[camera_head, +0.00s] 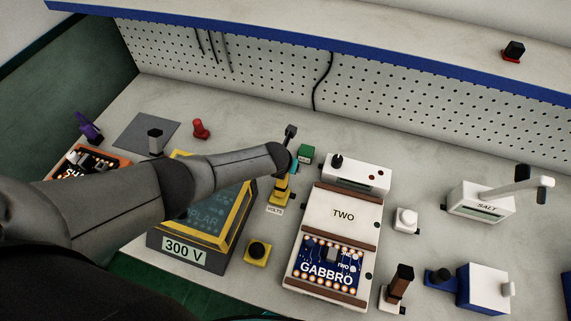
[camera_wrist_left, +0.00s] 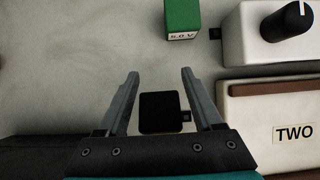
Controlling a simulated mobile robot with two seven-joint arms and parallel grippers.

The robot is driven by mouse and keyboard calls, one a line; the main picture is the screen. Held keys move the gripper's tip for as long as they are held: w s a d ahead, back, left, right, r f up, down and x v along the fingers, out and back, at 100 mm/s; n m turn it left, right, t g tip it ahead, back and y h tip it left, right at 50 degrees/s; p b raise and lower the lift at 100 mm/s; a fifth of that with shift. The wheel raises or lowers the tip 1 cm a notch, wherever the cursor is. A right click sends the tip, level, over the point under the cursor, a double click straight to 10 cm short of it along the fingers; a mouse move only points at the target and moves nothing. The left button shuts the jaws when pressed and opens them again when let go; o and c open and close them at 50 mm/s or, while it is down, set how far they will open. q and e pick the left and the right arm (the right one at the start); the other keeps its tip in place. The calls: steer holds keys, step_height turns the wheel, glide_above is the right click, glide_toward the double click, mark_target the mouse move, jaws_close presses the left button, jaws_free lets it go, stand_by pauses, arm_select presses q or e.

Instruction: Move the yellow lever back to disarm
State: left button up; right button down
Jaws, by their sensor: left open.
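The yellow lever unit (camera_head: 280,195) stands on the bench behind the "VOLTS" label, left of the white "TWO" fixture (camera_head: 343,213). My left arm reaches over from the left, and my left gripper (camera_head: 288,176) points down at the unit, hiding its upper part. In the left wrist view, the open gripper (camera_wrist_left: 159,72) has a black block (camera_wrist_left: 160,112), apparently the lever's handle, between its two fingers. A gap shows on each side, so nothing is clamped. The lever's tilt cannot be told. My right gripper is out of view.
A green "5.0 V" block (camera_head: 306,154) stands just behind the gripper. The yellow-framed "300 V" box (camera_head: 184,249) lies partly under my left arm. A yellow base with a black knob (camera_head: 257,252) stands in front.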

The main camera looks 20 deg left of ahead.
mark_target(280, 187)
arm_select(q)
steer(key=shift+s+r+p, duration=0.25)
steer(key=shift+r+p, duration=0.2)
steer(key=shift+r, duration=0.1)
steer(key=p+v, duration=0.5)
steer(key=v, duration=0.9)
